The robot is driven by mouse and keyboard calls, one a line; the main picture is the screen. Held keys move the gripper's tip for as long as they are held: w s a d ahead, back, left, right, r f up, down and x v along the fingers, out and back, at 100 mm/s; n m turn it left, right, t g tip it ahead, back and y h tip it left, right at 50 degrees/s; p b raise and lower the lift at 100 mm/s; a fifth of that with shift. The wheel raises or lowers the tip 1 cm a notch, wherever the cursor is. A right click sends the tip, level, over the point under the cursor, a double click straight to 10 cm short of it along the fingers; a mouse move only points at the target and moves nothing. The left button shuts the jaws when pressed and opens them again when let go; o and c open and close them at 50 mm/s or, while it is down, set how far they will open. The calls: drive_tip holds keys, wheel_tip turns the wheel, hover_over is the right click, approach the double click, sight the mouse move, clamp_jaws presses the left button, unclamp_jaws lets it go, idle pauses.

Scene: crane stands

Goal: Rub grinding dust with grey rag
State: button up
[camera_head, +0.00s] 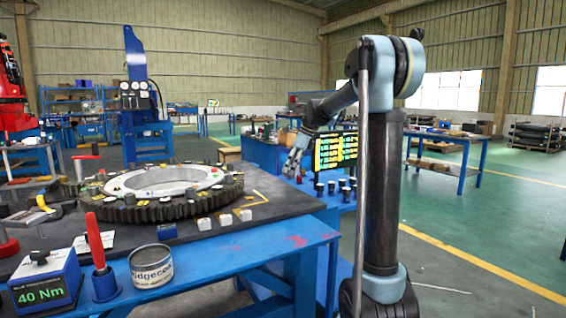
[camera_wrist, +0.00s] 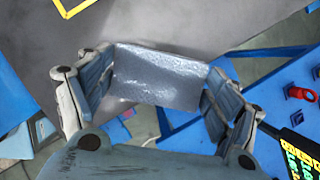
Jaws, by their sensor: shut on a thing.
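In the wrist view, the grey rag (camera_wrist: 157,78) is a speckled grey sheet spanning the space between the two fingers of my gripper (camera_wrist: 162,68). The fingers are shut on it at its left and right sides. In the head view, my gripper (camera_head: 293,166) is small, beyond the right edge of the dark bench top, near the lit panel; the rag cannot be made out there. Grinding dust cannot be told apart for sure in either view. A dark grey surface (camera_wrist: 60,40) lies beneath and ahead of the rag in the wrist view.
The blue bench (camera_head: 215,262) carries a large toothed ring (camera_head: 165,208), small blocks, a tin (camera_head: 151,266), a red-handled tool (camera_head: 95,240) and a 40 Nm box (camera_head: 42,282). A lit panel (camera_head: 336,150) and dark knobs stand right of the bench. Green floor is open farther right.

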drive_tip(key=shift+r, duration=1)
